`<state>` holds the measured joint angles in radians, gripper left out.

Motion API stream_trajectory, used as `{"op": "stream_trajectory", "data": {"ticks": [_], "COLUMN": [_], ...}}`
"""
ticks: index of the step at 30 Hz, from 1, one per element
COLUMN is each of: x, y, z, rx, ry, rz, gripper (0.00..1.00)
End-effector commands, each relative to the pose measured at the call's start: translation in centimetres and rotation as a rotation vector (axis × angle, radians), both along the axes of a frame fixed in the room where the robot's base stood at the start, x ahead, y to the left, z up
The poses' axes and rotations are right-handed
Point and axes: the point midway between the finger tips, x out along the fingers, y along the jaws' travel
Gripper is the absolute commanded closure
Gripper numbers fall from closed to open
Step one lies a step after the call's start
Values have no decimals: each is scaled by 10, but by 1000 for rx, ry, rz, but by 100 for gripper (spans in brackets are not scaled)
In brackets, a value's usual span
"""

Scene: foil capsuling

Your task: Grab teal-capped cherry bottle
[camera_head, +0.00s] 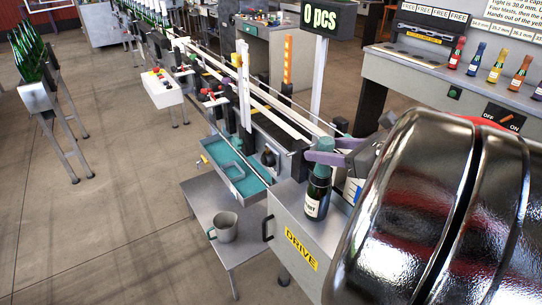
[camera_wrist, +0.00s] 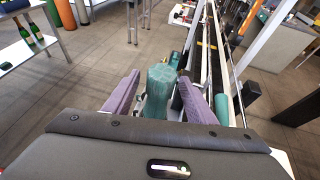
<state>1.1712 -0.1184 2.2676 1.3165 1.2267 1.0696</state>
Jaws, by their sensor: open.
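A dark bottle with a teal cap and a white label (camera_head: 312,207) stands upright on the grey DRIVE cabinet. The label's print is too small to read surely. My gripper (camera_head: 322,160) is at the bottle's top, with its purple fingers beside the teal cap. In the wrist view the teal cap (camera_wrist: 161,92) stands between the two spread fingers of my gripper (camera_wrist: 160,77). The bottle's lower body is hidden in the wrist view.
The DRIVE cabinet (camera_head: 300,243) ends a conveyor line with white rails (camera_head: 285,112). A metal mug (camera_head: 224,227) sits on a low shelf at left. Several small colourful bottles (camera_head: 497,66) stand on the right bench. Open floor lies at left.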

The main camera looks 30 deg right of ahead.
Motion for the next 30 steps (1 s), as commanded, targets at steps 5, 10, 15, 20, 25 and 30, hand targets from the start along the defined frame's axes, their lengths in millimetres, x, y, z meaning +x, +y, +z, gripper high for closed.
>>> {"op": "stream_trajectory", "data": {"ticks": [5, 10, 15, 20, 25, 30], "x": [19, 34, 38, 37, 37, 37], "y": [6, 9, 9, 9, 9, 9], "z": [-13, -18, -20, -20, -20, -19], "rx": [3, 1, 0, 0, 0, 0], "ry": [2, 0, 0, 0, 0, 0], "rz": [4, 3, 0, 0, 0, 1], "gripper": [49, 49, 49, 49, 49, 52]}}
